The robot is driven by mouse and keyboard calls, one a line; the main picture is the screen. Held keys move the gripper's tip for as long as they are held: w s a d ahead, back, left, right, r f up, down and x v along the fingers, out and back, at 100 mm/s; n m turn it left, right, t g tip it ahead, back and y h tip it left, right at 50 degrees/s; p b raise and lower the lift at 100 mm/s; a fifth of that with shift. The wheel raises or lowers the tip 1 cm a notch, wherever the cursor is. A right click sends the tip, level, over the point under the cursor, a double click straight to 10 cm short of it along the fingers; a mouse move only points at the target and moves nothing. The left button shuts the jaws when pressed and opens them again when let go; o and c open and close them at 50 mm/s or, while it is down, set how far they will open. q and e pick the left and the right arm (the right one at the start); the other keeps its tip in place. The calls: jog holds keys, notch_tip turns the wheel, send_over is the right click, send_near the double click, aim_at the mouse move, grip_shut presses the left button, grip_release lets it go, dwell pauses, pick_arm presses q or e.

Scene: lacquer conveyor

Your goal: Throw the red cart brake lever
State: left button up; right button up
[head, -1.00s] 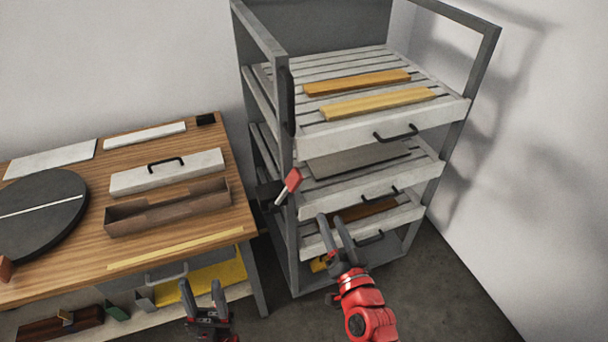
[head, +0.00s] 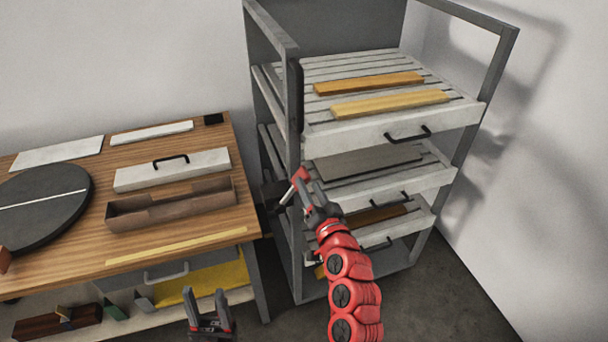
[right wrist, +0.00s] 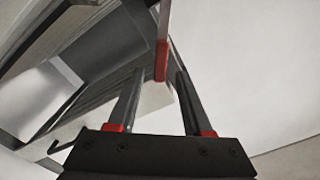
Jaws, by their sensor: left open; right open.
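The red cart brake lever (head: 301,175) has a red grip on a pale shaft and is mounted on the near left post of the grey cart (head: 292,235). It slants up to the right. My right gripper (head: 307,190) is open at the lever, its fingers partly covering the red grip. In the right wrist view the red grip (right wrist: 162,62) shows between the two open fingertips (right wrist: 160,76); I cannot tell whether they touch it. My left gripper (head: 207,296) is open and empty, low in front of the workbench.
The cart holds pale slatted trays with black handles; two wooden strips (head: 390,103) lie on the top one. The wooden workbench (head: 190,258) to the left carries a brown open box (head: 170,210), a pale lidded box (head: 172,172) and a dark turntable (head: 45,205). A wall is to the right.

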aim_at(307, 182)
jog(key=shift+p+x, duration=0.4)
jog(key=shift+x, duration=2)
grip_shut()
